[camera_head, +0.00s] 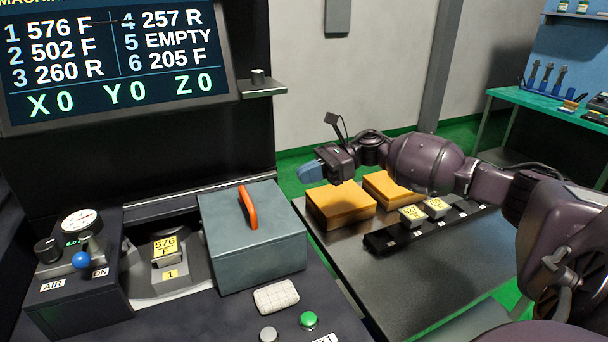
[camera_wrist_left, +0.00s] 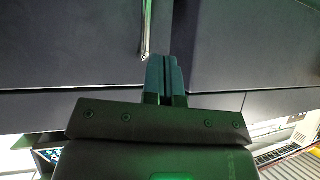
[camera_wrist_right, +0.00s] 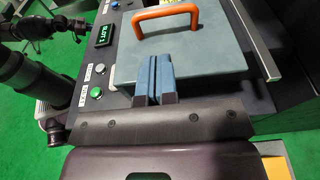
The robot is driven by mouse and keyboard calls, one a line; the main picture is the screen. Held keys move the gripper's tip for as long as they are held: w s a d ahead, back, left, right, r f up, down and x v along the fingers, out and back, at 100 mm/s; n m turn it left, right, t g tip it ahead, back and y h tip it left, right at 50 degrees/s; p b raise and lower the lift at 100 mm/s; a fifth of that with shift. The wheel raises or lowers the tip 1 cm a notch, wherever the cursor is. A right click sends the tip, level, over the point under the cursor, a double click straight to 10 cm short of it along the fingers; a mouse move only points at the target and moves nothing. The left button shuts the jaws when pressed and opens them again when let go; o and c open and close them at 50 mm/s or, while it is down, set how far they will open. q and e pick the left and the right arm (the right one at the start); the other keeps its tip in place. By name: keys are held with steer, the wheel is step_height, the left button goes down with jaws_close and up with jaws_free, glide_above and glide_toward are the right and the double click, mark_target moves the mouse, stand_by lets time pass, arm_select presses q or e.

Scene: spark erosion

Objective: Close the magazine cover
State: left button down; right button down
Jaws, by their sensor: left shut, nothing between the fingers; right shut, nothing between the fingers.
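The magazine cover (camera_head: 255,245) is a grey-teal box-shaped lid with an orange handle (camera_head: 248,207) on top. It stands on the machine's front deck, to the right of an exposed holder marked 576 (camera_head: 165,249) in position 1. The cover also shows in the right wrist view (camera_wrist_right: 215,50), with its handle (camera_wrist_right: 166,20) beyond my fingers. My right gripper (camera_head: 311,172) is shut and empty, up and to the right of the cover, apart from the handle in the head view. My left gripper (camera_wrist_left: 166,78) is shut and empty in front of dark panels; it is not visible in the head view.
A gauge (camera_head: 80,221) and a blue-knobbed AIR lever (camera_head: 82,260) stand left of the holder. Orange blocks (camera_head: 340,205) and a black rack (camera_head: 425,228) occupy the right table.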

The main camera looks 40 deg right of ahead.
glide_above(262, 211)
steer(key=d, duration=0.1)
steer(key=shift+s+d+f+p, duration=0.15)
steer(key=shift+f+p, duration=0.25)
steer(key=shift+f, duration=0.5)
steer(key=shift+a+f, duration=0.2)
steer(key=shift+a, duration=0.45)
steer(key=r+x, duration=0.1)
steer(key=x, duration=0.5)
steer(key=r+x, duration=0.1)
steer(key=x, duration=0.5)
steer(key=r+b+x, duration=0.1)
steer(key=x, duration=0.5)
steer(key=shift+a+r, duration=0.25)
steer(key=shift+a, duration=0.1)
steer(key=shift+w+a, duration=0.2)
steer(key=shift+r, duration=0.1)
steer(key=shift+d, duration=0.1)
